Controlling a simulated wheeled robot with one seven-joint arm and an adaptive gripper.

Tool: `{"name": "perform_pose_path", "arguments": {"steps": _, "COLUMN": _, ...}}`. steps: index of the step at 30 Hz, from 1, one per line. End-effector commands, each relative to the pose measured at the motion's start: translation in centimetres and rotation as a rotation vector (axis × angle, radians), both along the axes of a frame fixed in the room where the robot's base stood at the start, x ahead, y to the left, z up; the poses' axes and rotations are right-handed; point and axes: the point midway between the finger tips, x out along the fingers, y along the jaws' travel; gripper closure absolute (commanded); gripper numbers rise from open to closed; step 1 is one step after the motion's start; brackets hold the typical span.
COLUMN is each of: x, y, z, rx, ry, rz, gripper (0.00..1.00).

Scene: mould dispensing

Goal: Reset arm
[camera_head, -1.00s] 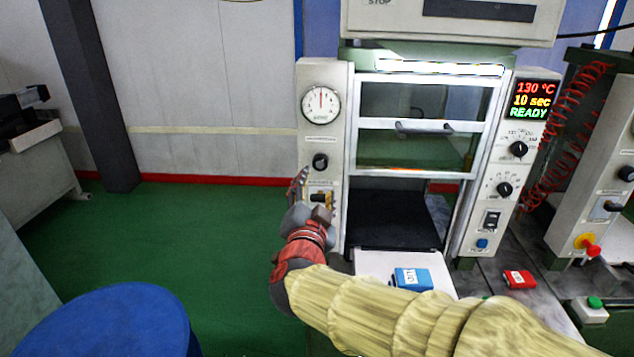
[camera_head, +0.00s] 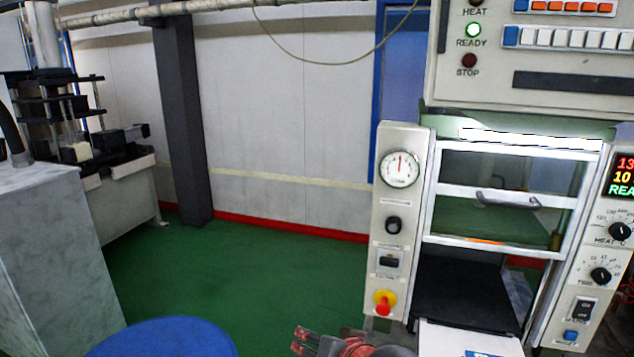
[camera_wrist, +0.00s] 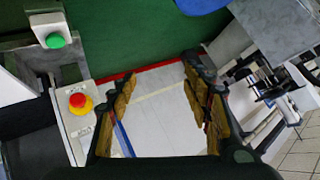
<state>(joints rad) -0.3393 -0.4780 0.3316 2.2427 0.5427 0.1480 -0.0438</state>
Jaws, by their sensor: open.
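My gripper (camera_head: 308,342) shows at the bottom edge of the head view, with its fingers pointing left and the red wrist part beside it. It is below the left panel of the press machine (camera_head: 403,225) and apart from it. In the wrist view my gripper (camera_wrist: 165,95) has its two fingers spread, with nothing between them. The wall and floor show in the gap beyond. Most of my arm is outside the head view.
A red emergency button (camera_head: 383,303) sits low on the press panel. A blue round top (camera_head: 165,338) stands at the bottom, left of my gripper. A grey cabinet (camera_head: 60,260) is at the far left. Green floor (camera_head: 250,270) lies open between them.

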Motion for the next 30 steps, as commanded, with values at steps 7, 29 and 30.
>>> {"name": "perform_pose_path", "arguments": {"steps": 7, "x": -11.6, "y": -6.4, "z": -3.2, "rx": -0.248, "ry": 0.277, "rz": 0.168, "gripper": 0.50}}
{"name": "perform_pose_path", "arguments": {"steps": 29, "x": -19.6, "y": -18.5, "z": 0.3, "rx": -0.440, "ry": 0.329, "rz": -0.002, "gripper": 0.50}}
{"name": "perform_pose_path", "arguments": {"steps": 30, "x": -19.6, "y": -18.5, "z": 0.3, "rx": -0.440, "ry": 0.329, "rz": -0.002, "gripper": 0.50}}
